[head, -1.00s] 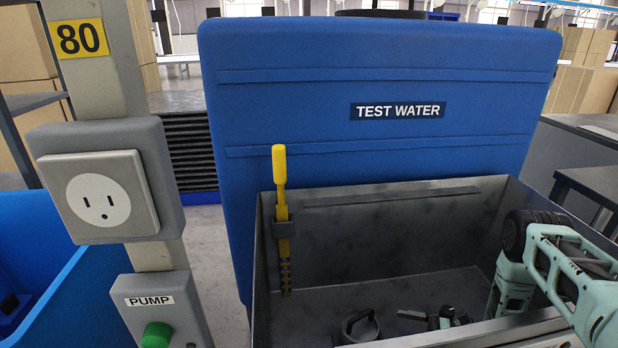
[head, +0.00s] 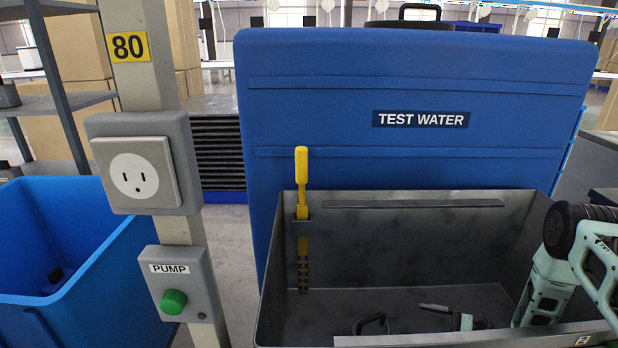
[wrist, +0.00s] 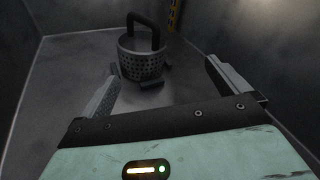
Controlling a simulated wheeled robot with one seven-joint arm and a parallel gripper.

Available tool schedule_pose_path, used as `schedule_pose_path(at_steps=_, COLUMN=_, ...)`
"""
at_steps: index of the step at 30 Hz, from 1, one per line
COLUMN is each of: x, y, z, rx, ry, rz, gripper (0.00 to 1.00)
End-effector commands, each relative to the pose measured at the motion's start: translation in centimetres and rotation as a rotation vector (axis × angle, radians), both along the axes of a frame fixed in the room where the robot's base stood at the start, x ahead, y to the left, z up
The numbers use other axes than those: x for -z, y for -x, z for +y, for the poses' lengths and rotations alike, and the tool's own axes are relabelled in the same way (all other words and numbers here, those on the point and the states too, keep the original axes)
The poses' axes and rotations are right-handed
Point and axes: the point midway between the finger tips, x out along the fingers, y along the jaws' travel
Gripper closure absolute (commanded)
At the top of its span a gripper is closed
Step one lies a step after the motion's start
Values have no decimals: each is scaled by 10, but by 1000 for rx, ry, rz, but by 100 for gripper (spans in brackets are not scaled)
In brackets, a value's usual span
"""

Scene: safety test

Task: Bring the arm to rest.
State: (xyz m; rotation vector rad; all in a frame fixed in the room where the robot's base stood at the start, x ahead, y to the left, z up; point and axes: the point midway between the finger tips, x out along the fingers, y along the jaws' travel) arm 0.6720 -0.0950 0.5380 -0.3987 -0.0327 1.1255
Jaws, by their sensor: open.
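My arm (head: 584,238) reaches down into an open grey metal tank (head: 400,235) at the right of the head view. My gripper (wrist: 162,72) shows in the wrist view with its two fingers spread apart and nothing between them. A perforated metal basket (wrist: 140,64) with a black handle stands on the tank floor beyond the fingers, apart from them as far as I can tell. In the head view, the basket's handle (head: 370,321) just shows above the front rim, which hides most of the gripper.

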Motion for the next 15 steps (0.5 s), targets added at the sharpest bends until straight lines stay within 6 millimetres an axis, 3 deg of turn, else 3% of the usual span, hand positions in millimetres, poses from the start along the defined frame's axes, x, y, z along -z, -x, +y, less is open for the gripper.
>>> schedule_pose_path(at_steps=8, x=-51, y=-66, z=30, rx=-10, ry=391, rz=-281, gripper=0)
schedule_pose_path(at_steps=12, x=-97, y=-95, z=57, rx=-67, ry=690, rz=-461, gripper=0)
schedule_pose_path(at_steps=15, x=-131, y=-101, z=78, rx=-143, ry=893, rz=-569, gripper=0)
